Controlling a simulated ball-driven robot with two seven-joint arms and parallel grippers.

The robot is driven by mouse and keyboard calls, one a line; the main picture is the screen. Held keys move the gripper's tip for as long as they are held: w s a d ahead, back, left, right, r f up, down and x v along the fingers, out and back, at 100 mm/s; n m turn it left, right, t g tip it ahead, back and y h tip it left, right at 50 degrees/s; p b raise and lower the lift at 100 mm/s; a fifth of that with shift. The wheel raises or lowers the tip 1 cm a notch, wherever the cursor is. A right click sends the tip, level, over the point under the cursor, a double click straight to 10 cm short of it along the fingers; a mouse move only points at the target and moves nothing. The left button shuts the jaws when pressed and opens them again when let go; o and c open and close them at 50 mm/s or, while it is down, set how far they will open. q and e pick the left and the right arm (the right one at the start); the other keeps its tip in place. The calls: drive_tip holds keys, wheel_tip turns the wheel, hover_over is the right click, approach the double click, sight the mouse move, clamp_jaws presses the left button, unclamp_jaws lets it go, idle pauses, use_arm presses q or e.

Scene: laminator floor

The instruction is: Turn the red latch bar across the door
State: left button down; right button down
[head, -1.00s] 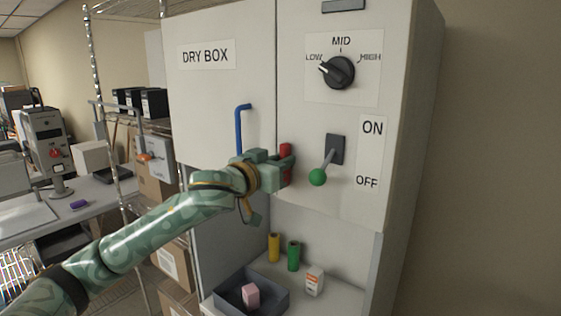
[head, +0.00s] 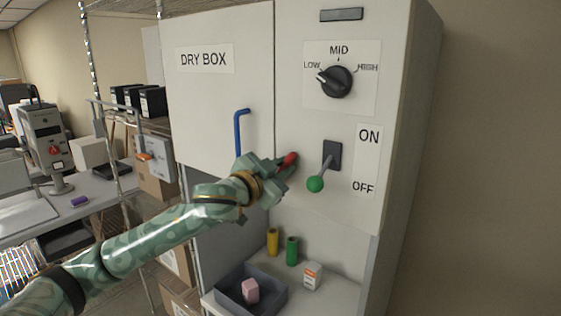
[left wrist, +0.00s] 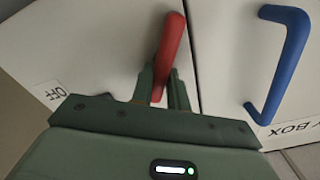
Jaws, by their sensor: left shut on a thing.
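The red latch bar (head: 289,160) is on the right-hand panel of the white cabinet, just right of the door seam. It leans, upper end to the right; the gripper hides its lower part. My left gripper (head: 278,170) is shut on it. In the left wrist view the red bar (left wrist: 170,45) stands up between the two fingers (left wrist: 162,92), slanted to the seam and not visibly crossing it. The DRY BOX door (head: 200,120) looks closed, flush with the panel, and carries a blue handle (head: 238,132). My right gripper is not in view.
A green-knobbed lever (head: 316,184) is close to the right of the gripper, with a black dial (head: 336,81) above.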

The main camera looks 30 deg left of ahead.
use_arm(q)
drive_tip(key=shift+d+f+m, duration=0.15)
drive_tip(key=shift+f+m, duration=0.1)
drive_tip(key=shift+m, duration=1.7)
drive_tip(key=shift+d+f+m, duration=0.1)
drive_tip(key=shift+f+m, duration=0.1)
drive_tip(key=shift+m, duration=1.8)
drive_tip(key=shift+d+f+m, duration=0.15)
drive_tip(key=shift+f+m, duration=0.1)
drive_tip(key=shift+m, duration=1.7)
drive_tip(key=shift+f, duration=0.1)
drive_tip(key=c, duration=1.4)
unclamp_jaws()
drive_tip(key=shift+o, duration=0.2)
drive_tip(key=shift+s, duration=0.1)
